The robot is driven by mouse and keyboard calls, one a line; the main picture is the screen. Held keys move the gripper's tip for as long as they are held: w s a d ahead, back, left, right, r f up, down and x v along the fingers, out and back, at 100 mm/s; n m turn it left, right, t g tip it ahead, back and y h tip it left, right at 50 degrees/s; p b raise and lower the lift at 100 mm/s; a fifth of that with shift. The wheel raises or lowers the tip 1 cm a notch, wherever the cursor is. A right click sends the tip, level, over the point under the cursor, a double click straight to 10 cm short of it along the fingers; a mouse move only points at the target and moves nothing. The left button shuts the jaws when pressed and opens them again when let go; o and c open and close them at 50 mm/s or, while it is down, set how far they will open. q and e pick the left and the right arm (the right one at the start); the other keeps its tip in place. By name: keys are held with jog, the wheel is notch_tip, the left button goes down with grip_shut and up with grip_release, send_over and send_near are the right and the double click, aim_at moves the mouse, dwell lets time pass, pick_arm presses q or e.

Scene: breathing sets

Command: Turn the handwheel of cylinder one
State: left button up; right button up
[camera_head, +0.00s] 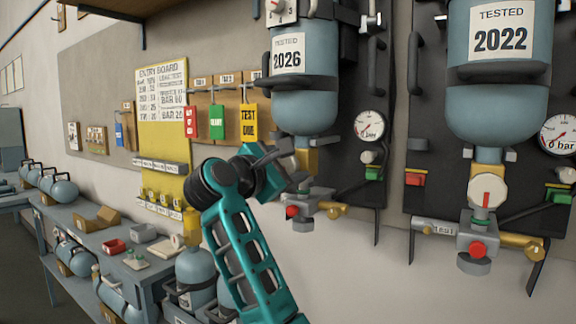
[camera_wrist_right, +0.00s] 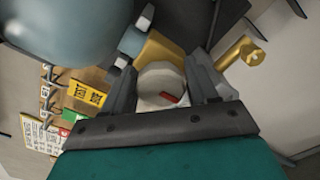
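Two blue-grey cylinders hang upside down on dark wall panels: the left cylinder (camera_head: 303,88) is labelled TESTED 2026, the right cylinder (camera_head: 497,110) TESTED 2022. No number one is readable on either. My right gripper (camera_head: 280,158) is at the left cylinder's valve, where it mostly hides the handwheel in the head view. In the right wrist view the pale round handwheel (camera_wrist_right: 160,76) with a red mark lies between the two fingers of my right gripper (camera_wrist_right: 163,82). The fingers are apart, one each side; contact is unclear. My left gripper is not in view.
The right cylinder has a white handwheel (camera_head: 487,192) with a red mark. Gauges (camera_head: 369,126) hang beside the cylinders. Red knobs (camera_head: 292,212) and brass fittings (camera_head: 521,241) sit below the valves. A bench (camera_head: 101,240) with small cylinders and trays stands at left. Tags hang behind.

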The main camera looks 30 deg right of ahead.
jog(key=c, duration=0.6)
jog(key=shift+n, duration=0.3)
jog(key=n+p, duration=0.2)
jog(key=n, duration=0.3)
jog(key=shift+w+a+n, duration=0.1)
jog(key=shift+n, duration=1.4)
jog(key=shift+w+n, duration=0.1)
jog(key=shift+n, duration=1.5)
jog(key=shift+p, duration=0.3)
